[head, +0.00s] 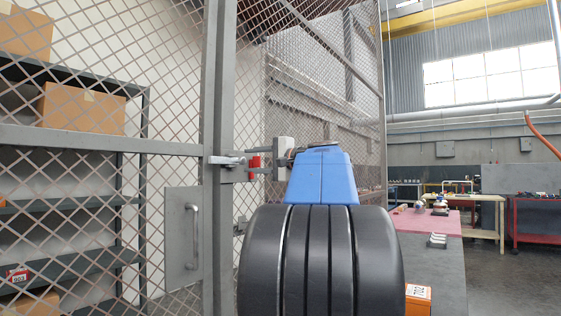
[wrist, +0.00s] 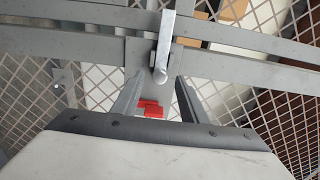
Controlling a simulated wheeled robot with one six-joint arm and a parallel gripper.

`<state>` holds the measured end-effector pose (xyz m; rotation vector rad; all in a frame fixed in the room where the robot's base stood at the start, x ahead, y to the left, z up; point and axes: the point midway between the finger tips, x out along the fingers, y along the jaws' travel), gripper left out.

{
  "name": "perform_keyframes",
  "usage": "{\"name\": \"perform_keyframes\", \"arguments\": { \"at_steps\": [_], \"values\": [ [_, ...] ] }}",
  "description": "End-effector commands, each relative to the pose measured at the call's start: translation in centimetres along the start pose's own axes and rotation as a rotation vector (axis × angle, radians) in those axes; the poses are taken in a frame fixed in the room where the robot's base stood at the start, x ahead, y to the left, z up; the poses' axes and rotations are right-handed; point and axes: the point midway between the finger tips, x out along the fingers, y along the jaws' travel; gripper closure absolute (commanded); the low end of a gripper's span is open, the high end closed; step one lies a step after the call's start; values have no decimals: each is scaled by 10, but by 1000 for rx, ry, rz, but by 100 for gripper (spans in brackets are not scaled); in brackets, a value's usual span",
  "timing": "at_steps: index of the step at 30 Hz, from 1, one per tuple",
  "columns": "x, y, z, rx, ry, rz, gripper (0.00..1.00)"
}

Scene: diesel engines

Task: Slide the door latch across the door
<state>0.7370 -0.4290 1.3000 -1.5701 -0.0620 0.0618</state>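The door latch (head: 228,160) is a silver bar lying level across the grey door post in the head view. In the wrist view the latch bar (wrist: 166,40) ends in a rounded knob. My gripper (wrist: 160,82) is open, with one finger on each side of the knob end; I see gaps on both sides, so it is not clamped. The mesh door (head: 175,150) has a plate with a handle (head: 193,236).
A red piece (head: 254,162) sits beside the latch end; it also shows between my fingers in the wrist view (wrist: 150,108). Shelves with cardboard boxes (head: 82,107) stand behind the mesh. A bench (head: 440,262) and open floor lie to the right.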

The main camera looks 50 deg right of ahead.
Motion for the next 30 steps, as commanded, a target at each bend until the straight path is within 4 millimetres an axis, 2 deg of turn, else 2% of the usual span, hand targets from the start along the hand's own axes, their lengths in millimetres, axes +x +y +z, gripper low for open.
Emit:
{"name": "perform_keyframes", "arguments": {
  "at_steps": [3,18,24,30],
  "values": [
    [-20,0,-1,0,3,1,60],
    [-92,1,0,0,1,1,60],
    [-113,1,0,0,1,2,60],
    [-122,1,0,0,-1,2,60]
  ]
}}
